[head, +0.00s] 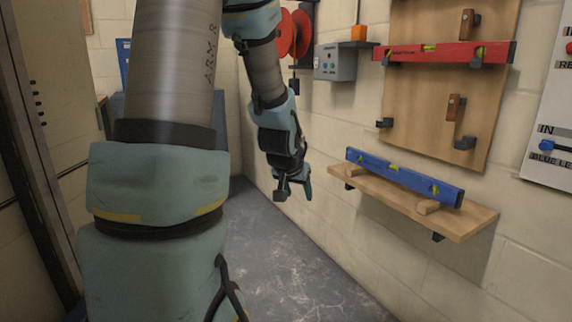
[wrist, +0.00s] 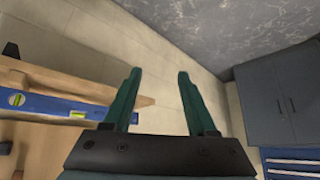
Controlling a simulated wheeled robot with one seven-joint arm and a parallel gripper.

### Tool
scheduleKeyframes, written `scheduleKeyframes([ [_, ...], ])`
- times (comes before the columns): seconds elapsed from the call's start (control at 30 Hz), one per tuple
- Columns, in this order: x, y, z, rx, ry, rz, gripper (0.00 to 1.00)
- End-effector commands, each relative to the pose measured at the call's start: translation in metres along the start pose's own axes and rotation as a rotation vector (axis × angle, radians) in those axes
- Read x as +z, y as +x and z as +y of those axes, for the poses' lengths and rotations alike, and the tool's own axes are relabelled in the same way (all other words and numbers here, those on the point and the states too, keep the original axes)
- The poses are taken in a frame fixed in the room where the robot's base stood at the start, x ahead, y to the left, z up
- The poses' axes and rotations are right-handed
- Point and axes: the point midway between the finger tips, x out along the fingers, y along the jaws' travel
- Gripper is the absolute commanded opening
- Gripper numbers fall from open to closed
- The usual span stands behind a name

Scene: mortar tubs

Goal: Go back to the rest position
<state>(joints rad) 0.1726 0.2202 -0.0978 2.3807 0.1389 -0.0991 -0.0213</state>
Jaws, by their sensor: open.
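My gripper (head: 293,190) hangs in the air left of the wooden shelf in the head view, pointing down, apart from the shelf and wall. In the wrist view its two green fingers (wrist: 158,88) are spread with nothing between them. A blue level (head: 404,177) lies on two wooden blocks on the shelf (head: 465,223). The level also shows at the left of the wrist view (wrist: 50,107), beside the fingers and not between them. A red level (head: 450,52) rests on hooks on the wooden board (head: 415,110) above.
A grey switch box (head: 335,62) and a red reel (head: 300,35) are on the wall behind my arm. A white sign panel (head: 553,120) is at the right. A grey cabinet (wrist: 280,95) shows in the wrist view. The floor (head: 300,270) below my gripper is clear.

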Motion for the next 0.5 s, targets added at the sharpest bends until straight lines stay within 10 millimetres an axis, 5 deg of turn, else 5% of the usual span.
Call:
scheduleKeyframes([
  [0.1,0.057,-0.029,-0.023,-0.046,-0.089,-0.176,0.57],
  [0.37,0.157,-0.090,-0.034,-0.068,-0.263,-0.484,0.57],
  [0.5,0.142,-0.120,-0.034,-0.065,-0.271,-0.505,0.57],
])
